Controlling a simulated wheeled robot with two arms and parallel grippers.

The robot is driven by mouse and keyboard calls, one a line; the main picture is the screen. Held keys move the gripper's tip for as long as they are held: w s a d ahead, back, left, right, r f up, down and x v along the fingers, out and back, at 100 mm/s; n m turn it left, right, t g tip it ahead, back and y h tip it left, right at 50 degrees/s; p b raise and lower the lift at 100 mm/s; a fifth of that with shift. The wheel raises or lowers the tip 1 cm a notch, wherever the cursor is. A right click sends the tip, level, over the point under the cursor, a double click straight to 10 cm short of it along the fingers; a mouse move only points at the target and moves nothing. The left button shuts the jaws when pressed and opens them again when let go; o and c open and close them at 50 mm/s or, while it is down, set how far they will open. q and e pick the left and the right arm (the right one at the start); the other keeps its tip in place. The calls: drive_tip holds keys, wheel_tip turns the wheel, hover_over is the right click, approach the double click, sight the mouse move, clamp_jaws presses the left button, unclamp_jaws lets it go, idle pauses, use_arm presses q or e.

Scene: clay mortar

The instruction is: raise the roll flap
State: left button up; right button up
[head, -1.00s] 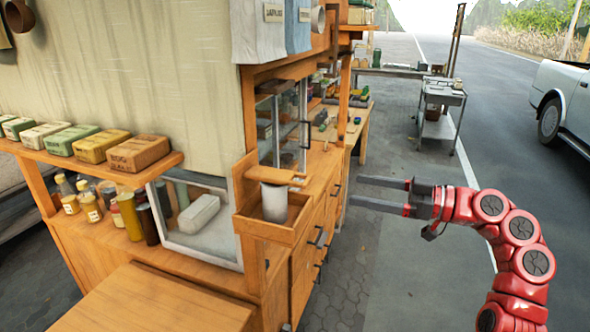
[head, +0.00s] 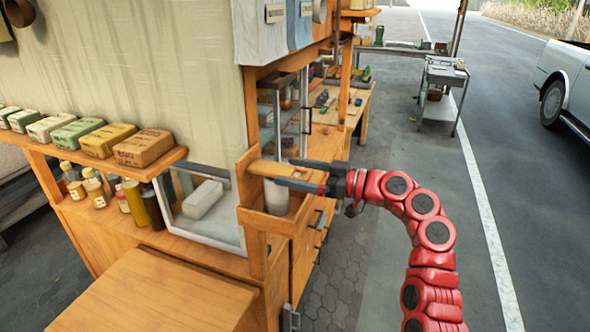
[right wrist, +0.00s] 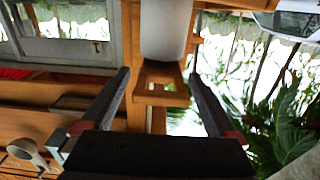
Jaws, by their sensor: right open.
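The roll flap (head: 264,168) is a flat light-wood piece at the top of a small wooden box fixed to the cart's corner. A white roll (head: 275,198) stands below it, inside the box. My right gripper (head: 286,173) is open, with its dark fingers at the flap's right end. In the right wrist view the flap (right wrist: 157,84), with a slot in it, lies between the two spread fingers, and the roll (right wrist: 167,30) is above it in the picture. I cannot tell whether a finger touches the flap. My left gripper is not in view.
The wooden box (head: 268,222) has a front rim close below my fingers. A glass case (head: 287,120) stands just behind. Jars (head: 133,203) and labelled blocks (head: 143,148) line the cart on the left. Open pavement lies to the right; a grey trolley (head: 442,95) stands farther back.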

clamp_jaws()
idle(0.4)
